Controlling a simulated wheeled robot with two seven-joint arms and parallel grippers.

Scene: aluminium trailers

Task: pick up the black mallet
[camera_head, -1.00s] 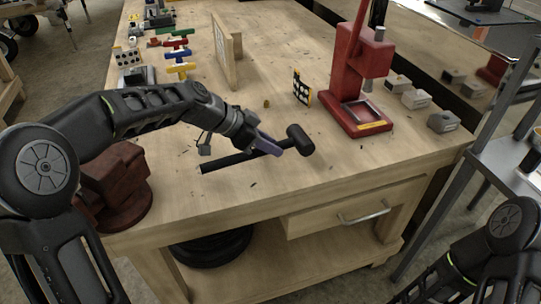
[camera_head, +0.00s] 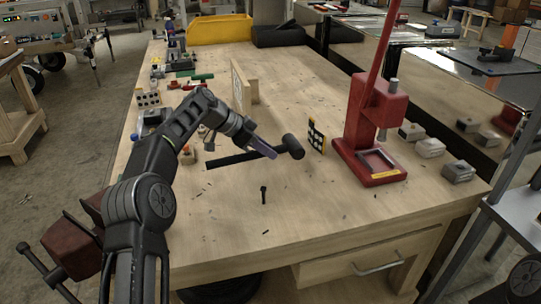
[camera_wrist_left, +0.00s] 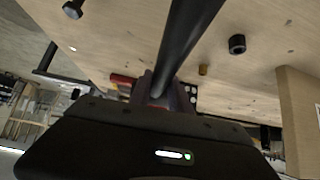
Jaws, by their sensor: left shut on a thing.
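The black mallet (camera_head: 293,146) is in my left gripper (camera_head: 264,148), which is shut on its handle near the head. The head points right and the handle reaches left across the workbench (camera_head: 320,215). In the left wrist view, the dark handle (camera_wrist_left: 186,40) runs up from between the fingers, with the bench top behind it. The mallet appears to be off the bench, though the height is hard to judge. My right gripper is out of view.
A red press (camera_head: 372,125) stands right of the mallet, with a dotted card (camera_head: 316,136) between them. A wooden upright (camera_head: 243,88) stands behind. A dark bolt (camera_head: 264,195) lies in front. A red vise (camera_head: 75,247) is at the left edge. The front right bench top is mostly clear.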

